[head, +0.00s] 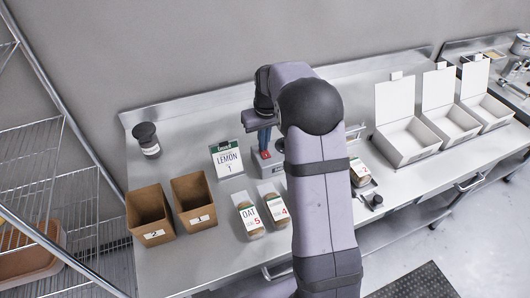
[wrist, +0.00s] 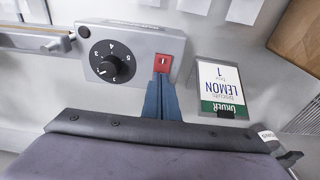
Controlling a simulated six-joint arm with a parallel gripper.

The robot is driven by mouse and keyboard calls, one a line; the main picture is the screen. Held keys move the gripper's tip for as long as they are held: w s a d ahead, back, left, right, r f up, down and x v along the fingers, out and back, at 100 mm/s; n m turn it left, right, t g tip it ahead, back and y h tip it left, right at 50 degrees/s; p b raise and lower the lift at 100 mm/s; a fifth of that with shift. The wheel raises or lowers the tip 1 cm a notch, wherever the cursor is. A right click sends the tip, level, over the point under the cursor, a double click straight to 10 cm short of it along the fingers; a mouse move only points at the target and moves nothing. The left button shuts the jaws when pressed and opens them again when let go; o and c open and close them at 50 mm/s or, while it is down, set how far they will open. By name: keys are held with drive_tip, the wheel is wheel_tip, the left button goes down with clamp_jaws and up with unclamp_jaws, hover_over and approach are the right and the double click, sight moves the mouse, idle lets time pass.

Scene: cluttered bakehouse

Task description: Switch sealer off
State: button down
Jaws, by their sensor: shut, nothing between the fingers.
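The sealer's grey control box (wrist: 140,38) carries a black dial (wrist: 110,62) and a red rocker switch (wrist: 162,63) in the wrist view. In the head view the sealer (head: 267,170) stands near the middle of the steel bench, partly hidden by my arm. My gripper (wrist: 161,80) is shut and empty, its blue fingers together. The fingertips are right at the edge of the red switch; I cannot tell whether they touch it. In the head view my gripper (head: 265,154) points down onto the sealer. Which way the rocker is tipped is unclear.
An order card reading LEMON 1 (head: 227,158) stands beside the sealer. Two brown boxes (head: 150,214) (head: 193,202) and labelled bags (head: 249,219) are close by. A dark-topped jar (head: 147,139) stands at left. Open white boxes (head: 404,133) line the right. A wire rack (head: 35,160) is far left.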

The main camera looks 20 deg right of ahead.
drive_tip(key=shift+f, duration=0.1)
wheel_tip(320, 180, up, 7)
drive_tip(key=p, duration=0.6)
idle(0.4)
idle(0.4)
